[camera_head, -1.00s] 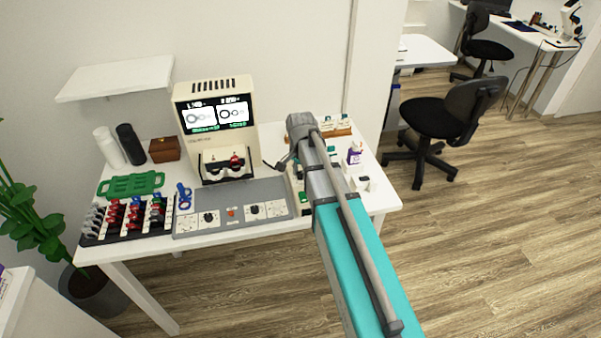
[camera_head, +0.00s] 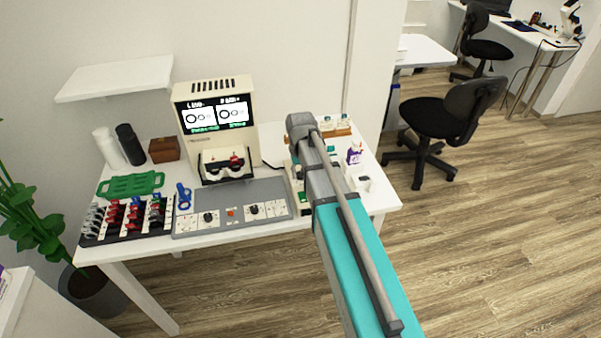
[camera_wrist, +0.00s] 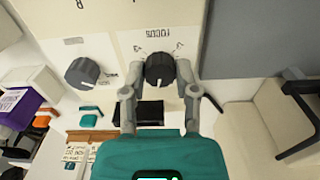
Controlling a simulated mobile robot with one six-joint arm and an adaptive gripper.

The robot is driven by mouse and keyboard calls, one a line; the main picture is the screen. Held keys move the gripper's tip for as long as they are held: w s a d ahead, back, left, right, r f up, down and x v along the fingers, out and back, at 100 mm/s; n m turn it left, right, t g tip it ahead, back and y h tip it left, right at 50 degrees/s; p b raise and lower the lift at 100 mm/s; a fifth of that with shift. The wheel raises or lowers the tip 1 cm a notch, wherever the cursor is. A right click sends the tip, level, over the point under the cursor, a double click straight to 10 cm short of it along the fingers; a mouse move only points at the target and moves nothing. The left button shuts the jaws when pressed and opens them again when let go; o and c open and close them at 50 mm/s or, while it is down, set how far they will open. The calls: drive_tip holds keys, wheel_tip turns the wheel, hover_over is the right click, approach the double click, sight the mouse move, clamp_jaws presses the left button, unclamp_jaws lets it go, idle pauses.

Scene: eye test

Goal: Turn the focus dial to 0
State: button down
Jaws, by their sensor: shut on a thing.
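The focus dial (camera_wrist: 160,70) is a round black knob on a cream panel in the wrist view. The word FOCUS is printed beside it, upside down, with small scale marks around it. The mark that its pointer stands at is too small to read. My gripper (camera_wrist: 159,84) is shut on the dial, one grey finger on each side. In the head view my arm hides the gripper and the dial.
A second, grey dial (camera_wrist: 83,73) is on the same panel, left of my gripper. In the head view, the white table (camera_head: 130,255) bears a grey control panel (camera_head: 232,194), a rack of coloured items (camera_head: 125,218) and a green tray (camera_head: 131,185).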

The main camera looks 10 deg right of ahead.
drive_tip(key=shift+n, duration=0.9)
drive_tip(key=shift+c, duration=1.9)
unclamp_jaws()
drive_tip(key=shift+m, duration=0.3)
